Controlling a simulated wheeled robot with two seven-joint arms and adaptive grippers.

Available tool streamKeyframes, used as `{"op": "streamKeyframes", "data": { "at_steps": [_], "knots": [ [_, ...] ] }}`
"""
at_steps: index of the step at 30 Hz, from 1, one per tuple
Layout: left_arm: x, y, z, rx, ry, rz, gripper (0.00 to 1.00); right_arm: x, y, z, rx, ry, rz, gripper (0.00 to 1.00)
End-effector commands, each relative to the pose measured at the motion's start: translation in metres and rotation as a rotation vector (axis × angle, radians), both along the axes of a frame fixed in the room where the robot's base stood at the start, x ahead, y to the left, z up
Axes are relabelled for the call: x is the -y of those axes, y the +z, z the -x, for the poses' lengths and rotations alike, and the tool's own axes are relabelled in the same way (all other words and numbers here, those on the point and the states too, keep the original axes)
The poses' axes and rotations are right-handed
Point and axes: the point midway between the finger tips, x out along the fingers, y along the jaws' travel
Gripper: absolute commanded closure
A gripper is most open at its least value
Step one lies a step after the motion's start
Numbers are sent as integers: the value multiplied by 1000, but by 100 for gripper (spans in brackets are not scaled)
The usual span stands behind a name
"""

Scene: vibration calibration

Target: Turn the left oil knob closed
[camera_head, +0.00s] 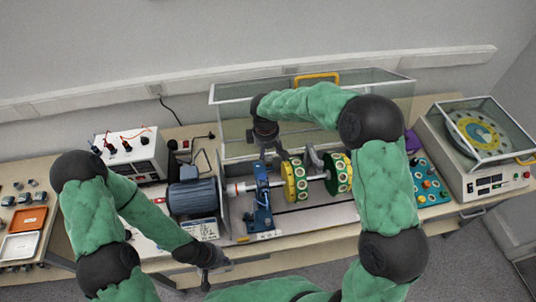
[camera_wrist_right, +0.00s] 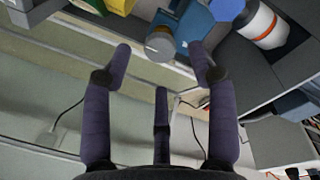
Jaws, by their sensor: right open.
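In the right wrist view a grey round knob (camera_wrist_right: 159,46) sits on a blue bearing support (camera_wrist_right: 200,22). It appears between the fingertips of my right gripper (camera_wrist_right: 160,58), which is open and holds nothing; I cannot tell whether any finger touches the knob. In the head view my right gripper (camera_head: 271,150) is at the far end of the blue support (camera_head: 262,200), left of the yellow-green disc (camera_head: 294,180). The knob is not clear there. My left gripper (camera_head: 205,258) hangs at the table's front edge, away from the support; its fingers are too small to judge.
A blue-grey motor (camera_head: 193,195) stands left of the support. A second disc (camera_head: 338,172) is on the shaft to the right. A clear guard (camera_head: 235,110) stands behind. A power supply (camera_head: 133,152) is back left, and a button panel (camera_head: 428,183) is right.

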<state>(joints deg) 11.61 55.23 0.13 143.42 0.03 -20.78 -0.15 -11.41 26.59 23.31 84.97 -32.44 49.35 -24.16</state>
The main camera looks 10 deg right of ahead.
Motion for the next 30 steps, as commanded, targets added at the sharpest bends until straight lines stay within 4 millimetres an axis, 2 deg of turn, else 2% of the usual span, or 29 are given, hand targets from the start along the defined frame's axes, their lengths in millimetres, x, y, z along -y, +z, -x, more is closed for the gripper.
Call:
{"op": "streamKeyframes", "data": {
  "at_steps": [1,6,12,18,30],
  "knots": [
    [0,0,0,0,0,0,100,-1,12,0,6,-1,-1,42],
    [0,0,0,0,0,0,100,-3,46,3,4,0,-1,42],
    [0,0,0,0,0,0,100,-5,76,6,3,0,-1,42],
    [0,0,0,0,0,0,100,-6,88,8,-1,0,-1,42],
    [0,0,0,0,0,0,100,-6,90,8,-1,0,-1,42]
  ]
}}
